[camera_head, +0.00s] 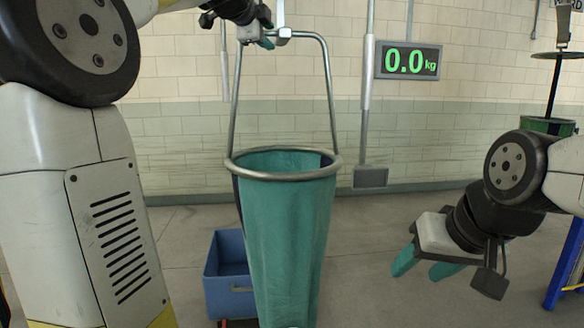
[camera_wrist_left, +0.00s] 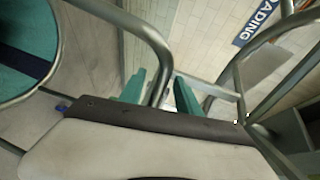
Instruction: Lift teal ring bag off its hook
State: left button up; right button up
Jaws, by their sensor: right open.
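The teal ring bag (camera_head: 285,230) hangs upright in the middle of the head view, with a grey metal ring (camera_head: 285,176) at its mouth and a tall grey bail above. The bail's top bar is at the hook (camera_head: 284,36). My left gripper (camera_head: 264,40) is at the bail's upper left corner. In the left wrist view its two teal fingers (camera_wrist_left: 160,88) stand apart on either side of the bail bar (camera_wrist_left: 148,35), with a small gap showing. The ring and bag mouth (camera_wrist_left: 28,55) show at the left there. My right gripper (camera_head: 425,264) is open and empty, low at the right.
A blue bin (camera_head: 228,275) stands on the floor behind the bag. The floor between bag and right gripper is clear.

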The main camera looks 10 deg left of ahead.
pick_arm(q)
grip_shut()
dwell(1.4)
jog(key=shift+r, duration=0.15)
